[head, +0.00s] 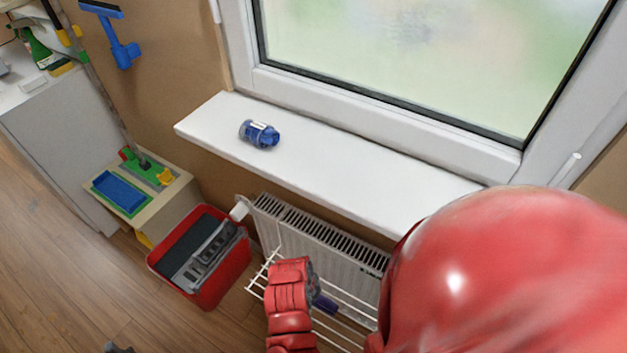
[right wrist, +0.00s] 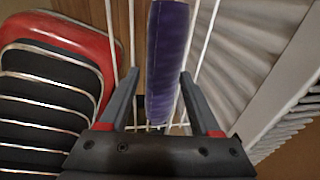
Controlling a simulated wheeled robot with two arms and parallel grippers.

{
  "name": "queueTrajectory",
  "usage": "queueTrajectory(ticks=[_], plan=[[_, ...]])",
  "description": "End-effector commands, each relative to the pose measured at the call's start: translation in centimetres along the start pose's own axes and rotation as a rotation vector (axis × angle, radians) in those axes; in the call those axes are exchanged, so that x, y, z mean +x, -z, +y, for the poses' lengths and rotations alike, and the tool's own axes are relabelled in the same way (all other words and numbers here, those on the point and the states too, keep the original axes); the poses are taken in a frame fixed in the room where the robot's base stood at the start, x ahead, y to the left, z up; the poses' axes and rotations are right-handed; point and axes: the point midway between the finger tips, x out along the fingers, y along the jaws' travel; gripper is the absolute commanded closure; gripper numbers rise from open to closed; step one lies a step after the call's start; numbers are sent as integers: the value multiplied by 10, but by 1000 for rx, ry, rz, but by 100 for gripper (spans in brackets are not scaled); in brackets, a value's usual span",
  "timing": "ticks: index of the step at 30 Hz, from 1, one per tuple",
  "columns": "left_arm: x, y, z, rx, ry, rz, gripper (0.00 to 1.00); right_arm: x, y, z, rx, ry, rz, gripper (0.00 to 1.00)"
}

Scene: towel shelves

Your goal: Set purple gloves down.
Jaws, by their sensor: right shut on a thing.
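The purple gloves (right wrist: 167,50) show in the right wrist view as a long, narrow purple strip between the two fingers of my right gripper (right wrist: 160,78), which is shut on them. In the head view a small part of the gloves (head: 326,303) shows beside my red right forearm, which hides most of the gripper. The gloves are over the white wire rack (head: 358,313) in front of the radiator. I cannot tell whether they touch its wires. A dark piece at the bottom left edge of the head view may be my left gripper (head: 118,348); its fingers are not clear.
A white radiator (head: 320,245) stands under the windowsill (head: 205,122), which holds a blue item (head: 259,134). A red bucket (head: 238,262) with a black and grey insert stands left of the rack. A beige box (head: 178,196) with cleaning tools is farther left. Wooden floor is clear at lower left.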

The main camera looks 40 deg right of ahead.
Motion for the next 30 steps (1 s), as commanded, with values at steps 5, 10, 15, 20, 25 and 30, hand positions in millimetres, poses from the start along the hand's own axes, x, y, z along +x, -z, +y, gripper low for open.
queueTrajectory(ticks=[5, 10, 15, 20, 25, 30], plan=[[2, 0, 0, 0, 0, 0, 50, 8, -2, -6, -2, -1, 4, 96], [5, 1, 0, 0, 0, 0, 50, 29, -4, -2, -1, -3, 4, 96], [6, 1, 0, 0, 0, 0, 50, 37, -5, 0, -1, -3, 2, 96], [5, 1, 0, 0, 0, 0, 50, 37, -5, 0, -1, -2, 1, 96], [0, 0, 0, 0, 0, 0, 50, 41, -6, 0, -1, -1, 1, 96], [2, 0, 0, 0, 0, 0, 50, 39, -6, 0, -1, -2, 1, 7]])
